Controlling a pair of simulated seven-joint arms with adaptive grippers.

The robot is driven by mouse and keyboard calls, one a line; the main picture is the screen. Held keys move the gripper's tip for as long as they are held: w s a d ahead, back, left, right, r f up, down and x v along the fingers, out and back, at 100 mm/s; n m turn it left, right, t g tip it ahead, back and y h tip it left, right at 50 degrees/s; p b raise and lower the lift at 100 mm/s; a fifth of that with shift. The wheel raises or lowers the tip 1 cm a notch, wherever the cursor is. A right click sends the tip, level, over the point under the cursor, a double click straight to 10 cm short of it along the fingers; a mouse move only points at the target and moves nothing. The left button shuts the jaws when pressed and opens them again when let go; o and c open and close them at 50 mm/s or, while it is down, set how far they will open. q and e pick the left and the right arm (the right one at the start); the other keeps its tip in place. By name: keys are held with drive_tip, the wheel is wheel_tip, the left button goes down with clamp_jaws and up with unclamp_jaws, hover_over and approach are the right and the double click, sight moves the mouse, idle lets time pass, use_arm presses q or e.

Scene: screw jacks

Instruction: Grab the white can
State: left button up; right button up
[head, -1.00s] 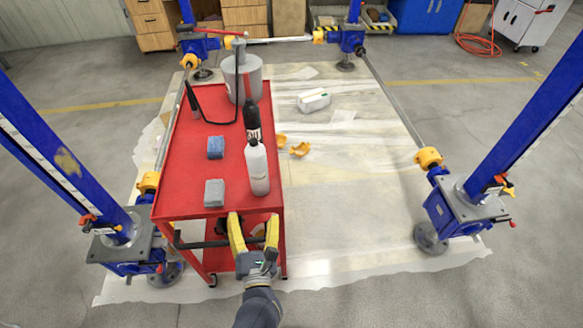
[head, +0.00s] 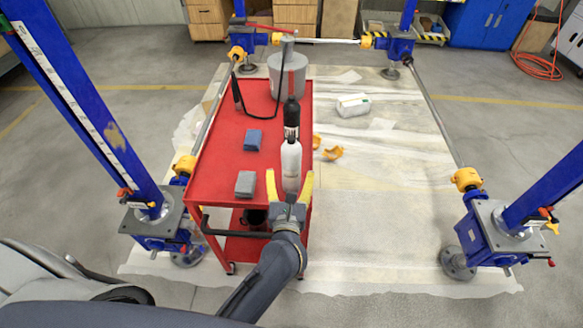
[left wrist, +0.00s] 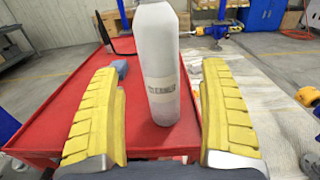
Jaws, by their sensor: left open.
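The white can (head: 291,163) stands upright near the front right edge of the red cart top (head: 222,150). In the left wrist view the white can (left wrist: 157,65) stands between the two yellow fingers, a little beyond them. My left gripper (head: 290,184) is open and empty, with its fingers pointing at the can from the front. The fingers also show in the left wrist view (left wrist: 160,115), one on each side of the can. I cannot tell whether either finger touches it. My right gripper is not in view.
A black bottle (head: 291,115) stands just behind the can. A blue block (head: 252,140) and a grey block (head: 245,184) lie to its left. A grey pot (head: 288,75) stands at the cart's back. Blue jack columns (head: 75,95) flank the cart.

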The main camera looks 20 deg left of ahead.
sight(291, 168)
use_arm(q)
drive_tip(key=shift+x, duration=3.35)
drive_tip(key=c, duration=1.6)
drive_tip(key=shift+r, duration=0.15)
